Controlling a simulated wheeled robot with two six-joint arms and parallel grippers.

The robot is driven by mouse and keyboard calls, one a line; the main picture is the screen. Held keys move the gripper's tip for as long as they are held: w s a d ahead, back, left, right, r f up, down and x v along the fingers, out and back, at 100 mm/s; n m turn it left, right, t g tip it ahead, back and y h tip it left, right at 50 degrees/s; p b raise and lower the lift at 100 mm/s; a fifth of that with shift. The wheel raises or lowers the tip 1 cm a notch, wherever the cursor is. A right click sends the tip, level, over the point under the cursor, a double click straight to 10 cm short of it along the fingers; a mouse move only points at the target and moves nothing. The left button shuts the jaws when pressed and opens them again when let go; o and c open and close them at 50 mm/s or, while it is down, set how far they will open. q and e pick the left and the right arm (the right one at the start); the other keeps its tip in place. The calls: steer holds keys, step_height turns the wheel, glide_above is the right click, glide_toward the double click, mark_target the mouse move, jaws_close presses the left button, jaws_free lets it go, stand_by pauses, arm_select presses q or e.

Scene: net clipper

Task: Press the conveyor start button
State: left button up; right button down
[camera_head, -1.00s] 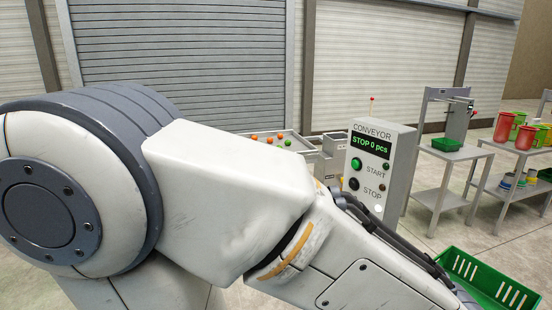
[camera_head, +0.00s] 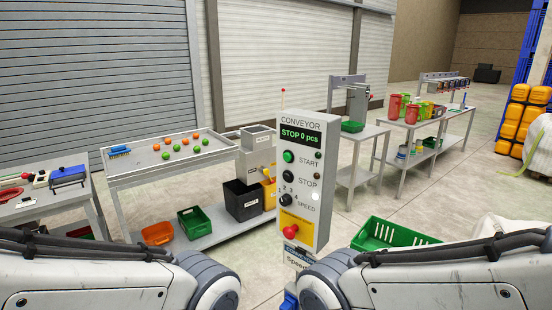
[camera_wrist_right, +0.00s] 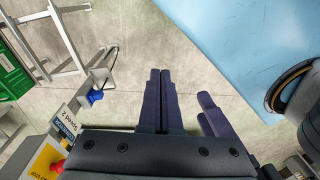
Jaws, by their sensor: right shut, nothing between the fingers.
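The grey conveyor control box (camera_head: 307,180) stands near the middle of the head view, its display reading "STOP 0 pcs". The green START button (camera_head: 288,156) is in plain view, with the black STOP button (camera_head: 288,177) below it. Lower down are a speed knob (camera_head: 285,199) and a red mushroom button (camera_head: 290,231). My right gripper (camera_wrist_right: 160,74) is shut and empty over the floor in the right wrist view. The box's lower part, with its red button (camera_wrist_right: 57,165), shows at that view's lower left, apart from the fingers. My left gripper is not visible.
A table with coloured balls (camera_head: 181,149) stands left of the box; shelf tables (camera_head: 362,135) stand behind right. A green crate (camera_head: 395,236) is right of the box. A light-blue surface (camera_wrist_right: 255,40) fills the wrist view's upper right. My arm links occupy the head view's lower corners.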

mark_target(287, 157)
steer(key=w+a+r+n+t+y+p, duration=0.1)
steer(key=w+a+r+t+y+p, duration=0.2)
steer(key=w+a, duration=0.5)
steer(key=w+a+r+n+t+y+p, duration=0.1)
steer(key=w+a+r+t+p, duration=0.25)
steer(key=w, duration=0.85)
steer(key=w+d+r+n+t+h+p, duration=0.1)
steer(key=w+d+r+t+h+p, duration=0.2)
steer(key=w+r+t, duration=0.7)
steer(key=w, duration=0.4)
steer(key=shift+w+d+r+n+t+h, duration=0.3)
steer(key=shift+w+d+r+t, duration=0.05)
steer(key=shift+w+d, duration=0.1)
steer(key=shift+w+d+b, duration=0.15)
steer(key=shift+w+d, duration=1.25)
steer(key=shift+w, duration=0.2)
steer(key=shift+w+d+b, duration=0.15)
steer(key=shift+w+d, duration=1.25)
steer(key=shift+w, duration=0.2)
